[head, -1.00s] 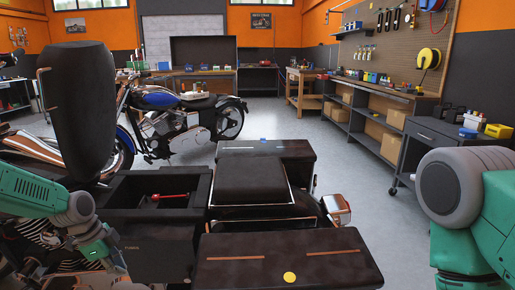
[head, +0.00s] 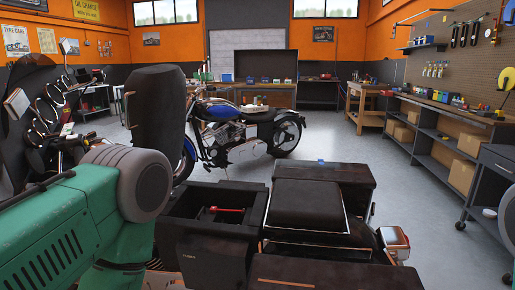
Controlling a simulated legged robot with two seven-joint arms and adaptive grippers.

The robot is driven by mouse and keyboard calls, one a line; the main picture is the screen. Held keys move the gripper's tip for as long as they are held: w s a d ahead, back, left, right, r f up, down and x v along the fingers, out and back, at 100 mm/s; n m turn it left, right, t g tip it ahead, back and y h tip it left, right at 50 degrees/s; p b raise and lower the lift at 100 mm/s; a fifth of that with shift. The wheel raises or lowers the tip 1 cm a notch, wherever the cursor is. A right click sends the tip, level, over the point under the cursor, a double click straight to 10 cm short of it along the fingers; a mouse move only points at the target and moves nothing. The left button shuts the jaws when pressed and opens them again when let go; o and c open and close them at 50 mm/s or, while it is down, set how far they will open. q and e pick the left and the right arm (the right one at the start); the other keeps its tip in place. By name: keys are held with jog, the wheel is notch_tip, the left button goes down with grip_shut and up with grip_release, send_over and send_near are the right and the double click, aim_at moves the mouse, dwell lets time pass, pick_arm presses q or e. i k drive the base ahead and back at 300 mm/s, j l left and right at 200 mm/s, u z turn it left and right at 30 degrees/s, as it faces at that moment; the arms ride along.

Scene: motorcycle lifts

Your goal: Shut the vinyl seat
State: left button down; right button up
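The black vinyl seat (head: 160,108) stands upright, raised open, at the left of the motorcycle's rear in the head view. Its lower part is hidden behind my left arm. In front of it is the open dark storage box (head: 190,243), with a small red item (head: 222,210) inside. My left arm comes in from the left, and its rounded grey joint overlaps the area below the seat. My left gripper is not visible.
Dark side cases and a rear pad (head: 310,204) stand right of the box. A blue motorcycle (head: 235,132) stands behind. Handlebars and gauges (head: 48,100) are at the left.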

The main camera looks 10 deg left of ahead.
aim_at(156, 97)
jog(key=u, duration=1.2)
